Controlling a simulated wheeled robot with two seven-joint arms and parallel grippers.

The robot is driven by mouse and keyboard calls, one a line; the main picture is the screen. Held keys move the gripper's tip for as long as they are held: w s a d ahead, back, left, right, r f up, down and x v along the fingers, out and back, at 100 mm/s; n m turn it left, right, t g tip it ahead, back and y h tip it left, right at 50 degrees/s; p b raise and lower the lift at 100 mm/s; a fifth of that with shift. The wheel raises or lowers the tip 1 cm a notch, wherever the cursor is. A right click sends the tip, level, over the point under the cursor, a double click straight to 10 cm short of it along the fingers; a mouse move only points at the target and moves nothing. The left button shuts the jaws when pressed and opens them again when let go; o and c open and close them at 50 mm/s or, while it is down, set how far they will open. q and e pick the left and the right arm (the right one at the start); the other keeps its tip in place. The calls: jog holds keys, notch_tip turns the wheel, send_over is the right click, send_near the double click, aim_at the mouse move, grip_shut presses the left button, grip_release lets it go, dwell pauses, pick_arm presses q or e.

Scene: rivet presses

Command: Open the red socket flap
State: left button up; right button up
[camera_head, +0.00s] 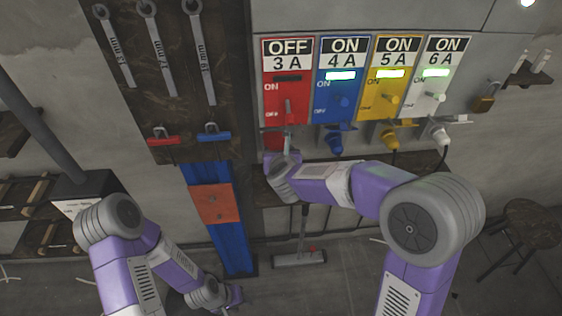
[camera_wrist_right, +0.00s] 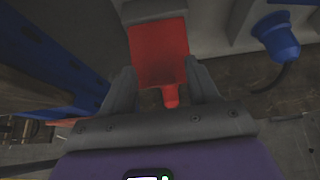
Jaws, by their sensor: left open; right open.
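The red socket flap (camera_head: 273,141) is below the red switch panel (camera_head: 287,82), which reads OFF, 3 A. In the right wrist view the red flap (camera_wrist_right: 158,50) fills the top middle, with a small red tab (camera_wrist_right: 171,96) at its lower edge. My right gripper (camera_wrist_right: 163,88) is open, with its fingers on either side of the tab; I see no clear contact. In the head view my right gripper (camera_head: 288,150) is just below the red panel and partly covers the flap. My left gripper (camera_head: 234,297) is low, far from the sockets, and its fingertips are small in view.
Blue (camera_head: 336,143), yellow (camera_head: 391,137) and white (camera_head: 439,134) plugs sit to the right under panels reading ON. Wrenches (camera_head: 158,45) and padlocks (camera_head: 214,132) hang on a board at left. A stool (camera_head: 530,222) stands at right.

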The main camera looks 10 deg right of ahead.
jog(key=s+r, duration=0.1)
jog(key=s, duration=1.3)
jog(key=shift+s+r, duration=0.2)
jog(key=shift+r, duration=0.05)
jog(key=shift+c, duration=0.4)
